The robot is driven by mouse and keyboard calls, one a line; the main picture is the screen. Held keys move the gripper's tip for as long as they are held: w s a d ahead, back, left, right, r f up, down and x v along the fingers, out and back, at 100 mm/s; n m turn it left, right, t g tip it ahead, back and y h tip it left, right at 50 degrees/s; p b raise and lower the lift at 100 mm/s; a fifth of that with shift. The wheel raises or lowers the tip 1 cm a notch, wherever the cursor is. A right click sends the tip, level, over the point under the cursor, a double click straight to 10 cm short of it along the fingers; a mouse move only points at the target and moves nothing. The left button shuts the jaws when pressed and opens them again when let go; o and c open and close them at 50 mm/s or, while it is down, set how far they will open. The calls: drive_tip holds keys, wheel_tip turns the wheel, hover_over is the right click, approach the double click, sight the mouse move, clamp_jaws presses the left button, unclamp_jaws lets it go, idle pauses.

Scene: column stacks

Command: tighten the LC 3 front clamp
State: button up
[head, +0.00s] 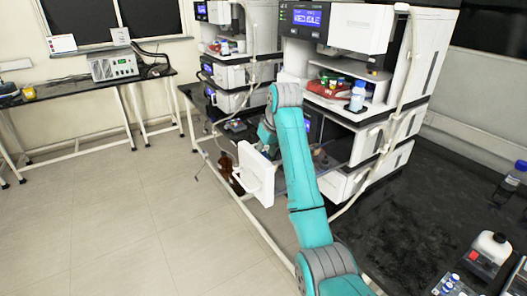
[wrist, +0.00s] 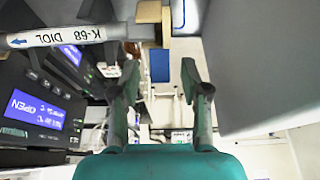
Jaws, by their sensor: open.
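In the wrist view, a light grey column (wrist: 75,37) labelled "K-68 DIOL" with a blue arrow lies across the upper left. Its right end meets a tan block-like part (wrist: 149,14); I cannot tell for sure whether this is the front clamp. My gripper (wrist: 161,66) is open and empty, its two fingers apart just below that end in the picture. A blue block (wrist: 160,66) shows between the fingertips, farther off. No LC number is readable.
A white door (head: 257,172) stands open left of my arm. A smooth grey panel (wrist: 258,65) fills the right of the wrist view, close to the right finger. Bottles (head: 358,95) stand on the stack's upper shelf. The black bench (head: 415,225) is clear in its middle.

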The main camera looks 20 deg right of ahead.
drive_tip(key=shift+c, duration=0.3)
clamp_jaws()
